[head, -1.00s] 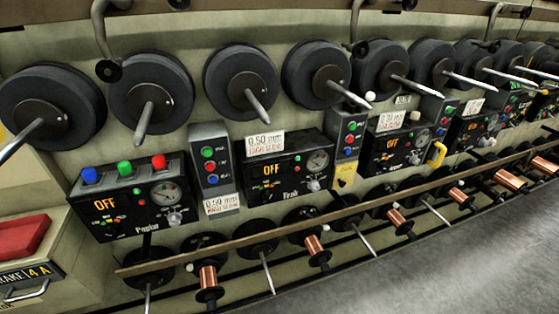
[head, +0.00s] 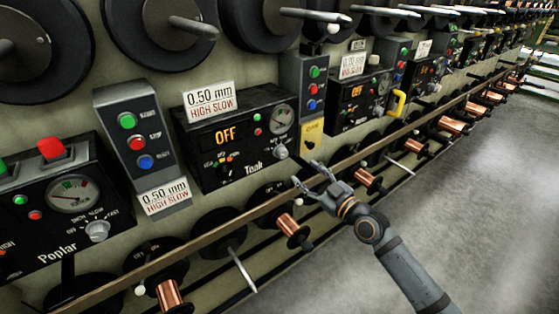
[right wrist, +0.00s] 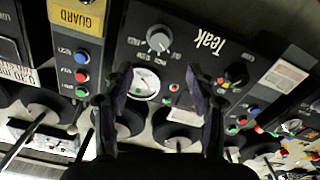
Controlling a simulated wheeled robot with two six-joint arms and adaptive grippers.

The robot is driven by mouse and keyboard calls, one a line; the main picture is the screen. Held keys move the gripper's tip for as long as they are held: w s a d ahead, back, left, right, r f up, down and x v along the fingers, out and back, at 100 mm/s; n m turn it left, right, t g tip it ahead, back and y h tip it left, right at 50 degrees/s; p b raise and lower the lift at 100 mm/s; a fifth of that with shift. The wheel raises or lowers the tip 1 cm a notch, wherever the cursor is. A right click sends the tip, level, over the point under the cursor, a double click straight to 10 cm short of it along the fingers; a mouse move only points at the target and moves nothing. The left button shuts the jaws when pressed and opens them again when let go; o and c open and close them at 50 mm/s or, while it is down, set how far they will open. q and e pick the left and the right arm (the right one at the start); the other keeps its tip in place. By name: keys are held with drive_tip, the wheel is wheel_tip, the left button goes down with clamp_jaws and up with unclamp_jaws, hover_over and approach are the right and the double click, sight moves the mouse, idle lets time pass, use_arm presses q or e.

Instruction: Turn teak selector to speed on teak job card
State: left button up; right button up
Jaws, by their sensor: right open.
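The black Teak panel (head: 240,170) has a display reading OFF, a round gauge and small lights. Its grey selector knob (head: 281,152) is at the lower right; in the right wrist view the knob (right wrist: 159,40) appears upside down, beyond the fingers. A card (head: 209,100) reading "0.50 mm HIGH SLOW" sits on the panel's top left. My right gripper (head: 306,176) is open and empty, below and right of the knob, apart from it. In the right wrist view its two fingers (right wrist: 158,82) are spread before the panel. My left gripper is not in view.
A wooden rail (head: 215,226) runs below the panels, with copper spools (head: 294,230) under it. A button box (head: 136,140) and the Poplar panel (head: 60,215) are left. A yellow guard tag (head: 312,134) is right of Teak. The grey floor at right is clear.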

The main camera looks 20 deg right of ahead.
sight(284, 155)
drive_tip(key=x, duration=1)
drive_tip(key=shift+w+f, duration=0.15)
drive_tip(key=shift+w, duration=0.1)
drive_tip(key=c, duration=1.2)
